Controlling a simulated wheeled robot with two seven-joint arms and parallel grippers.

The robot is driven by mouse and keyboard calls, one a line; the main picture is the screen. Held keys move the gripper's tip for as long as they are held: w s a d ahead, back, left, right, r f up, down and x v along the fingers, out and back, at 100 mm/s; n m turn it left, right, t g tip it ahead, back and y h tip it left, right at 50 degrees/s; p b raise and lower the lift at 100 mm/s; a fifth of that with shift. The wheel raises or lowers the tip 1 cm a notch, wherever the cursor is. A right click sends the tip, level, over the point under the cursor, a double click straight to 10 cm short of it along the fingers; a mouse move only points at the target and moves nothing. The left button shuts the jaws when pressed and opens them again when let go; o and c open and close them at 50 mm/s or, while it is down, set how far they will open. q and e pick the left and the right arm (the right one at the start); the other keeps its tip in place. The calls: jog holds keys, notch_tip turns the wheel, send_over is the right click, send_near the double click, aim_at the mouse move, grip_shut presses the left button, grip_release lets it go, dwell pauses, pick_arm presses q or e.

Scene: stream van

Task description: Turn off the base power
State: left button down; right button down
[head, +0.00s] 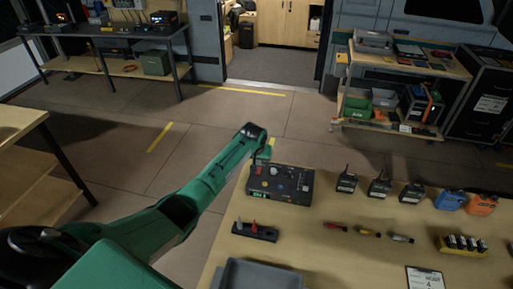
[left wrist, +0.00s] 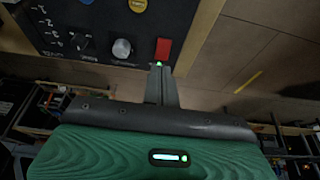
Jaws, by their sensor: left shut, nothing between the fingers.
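The base is a black control box (head: 290,187) on the near wooden table, at its far left corner. In the left wrist view its dark panel (left wrist: 100,20) carries a red switch (left wrist: 163,50), a silver knob (left wrist: 122,48) and a black knob (left wrist: 80,42). A small green light glows just below the red switch. My left gripper (head: 259,166) is over the box's left part. Its fingers (left wrist: 160,72) are shut and empty, with the tips at the lower edge of the red switch. I cannot tell whether they touch it. My right gripper is not in view.
Several black radios (head: 380,186) stand right of the box, with blue (head: 451,201) and orange (head: 482,204) items beyond. A black holder with red pieces (head: 255,231) and a grey tray (head: 270,275) lie nearer. The floor behind the table is clear.

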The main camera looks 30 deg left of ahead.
pick_arm(q)
jog(key=b+v, duration=0.2)
jog(key=v, duration=0.6)
jog(key=shift+s+r, duration=0.15)
jog(key=shift+r, duration=0.1)
jog(key=b, duration=0.5)
jog(key=w+b, duration=0.1)
jog(key=b, duration=0.4)
jog(key=shift+w+a+r, duration=0.25)
